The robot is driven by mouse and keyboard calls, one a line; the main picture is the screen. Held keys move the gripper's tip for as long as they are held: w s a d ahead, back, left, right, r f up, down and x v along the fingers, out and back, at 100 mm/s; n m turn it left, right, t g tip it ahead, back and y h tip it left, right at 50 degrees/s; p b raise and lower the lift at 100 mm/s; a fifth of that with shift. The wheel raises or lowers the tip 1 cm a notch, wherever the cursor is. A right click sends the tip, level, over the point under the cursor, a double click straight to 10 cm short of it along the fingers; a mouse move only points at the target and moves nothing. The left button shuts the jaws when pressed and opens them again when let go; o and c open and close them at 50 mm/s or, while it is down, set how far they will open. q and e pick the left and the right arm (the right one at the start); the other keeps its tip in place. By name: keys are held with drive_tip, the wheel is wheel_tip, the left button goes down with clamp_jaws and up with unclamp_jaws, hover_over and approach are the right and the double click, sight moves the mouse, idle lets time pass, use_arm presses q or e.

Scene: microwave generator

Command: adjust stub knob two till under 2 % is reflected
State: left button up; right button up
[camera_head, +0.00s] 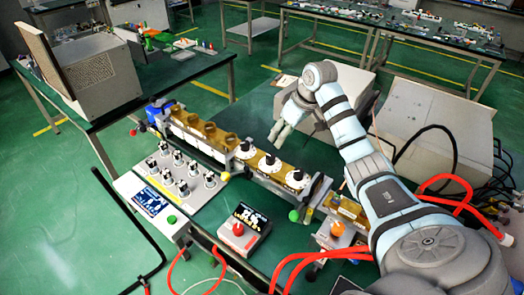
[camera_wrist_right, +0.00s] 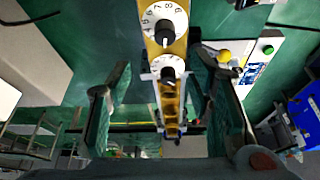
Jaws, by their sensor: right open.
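Three white dials with black knobs sit in a row on the brass waveguide (camera_head: 257,172) in the head view: the left dial (camera_head: 245,149), the middle dial (camera_head: 270,163) and the right dial (camera_head: 296,178). My right gripper (camera_head: 283,131) is open and empty, above and behind the row, apart from the knobs. In the right wrist view its fingers (camera_wrist_right: 160,85) stand wide apart. Between and beyond them show a numbered dial (camera_wrist_right: 166,22) and a smaller-looking one (camera_wrist_right: 171,73). A meter box (camera_head: 243,229) with a dark display stands in front; its reading is too small to tell. My left gripper is out of view.
A panel of knobs (camera_head: 181,172) lies at the left front. An orange knob (camera_head: 337,228) and red hoses (camera_head: 320,256) are at the right front. A large grey box (camera_head: 432,125) is behind my right arm.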

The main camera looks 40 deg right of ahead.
sight(271, 156)
drive_tip(key=x, duration=0.2)
drive_tip(key=s+x, duration=0.1)
drive_tip(key=x, duration=0.2)
drive_tip(key=b+x, duration=0.1)
drive_tip(key=x, duration=0.1)
drive_tip(key=shift+a+f, duration=0.45)
drive_tip(key=shift+f, duration=0.15)
drive_tip(key=x, duration=0.2)
drive_tip(key=b+x, duration=0.1)
drive_tip(key=x, duration=0.2)
drive_tip(key=shift+w+r, duration=0.2)
drive_tip(key=shift+w, duration=0.15)
drive_tip(key=shift+d+f, duration=0.1)
drive_tip(key=shift+s, duration=0.3)
drive_tip(key=shift+c, duration=0.3)
drive_tip(key=shift+w, duration=0.1)
clamp_jaws()
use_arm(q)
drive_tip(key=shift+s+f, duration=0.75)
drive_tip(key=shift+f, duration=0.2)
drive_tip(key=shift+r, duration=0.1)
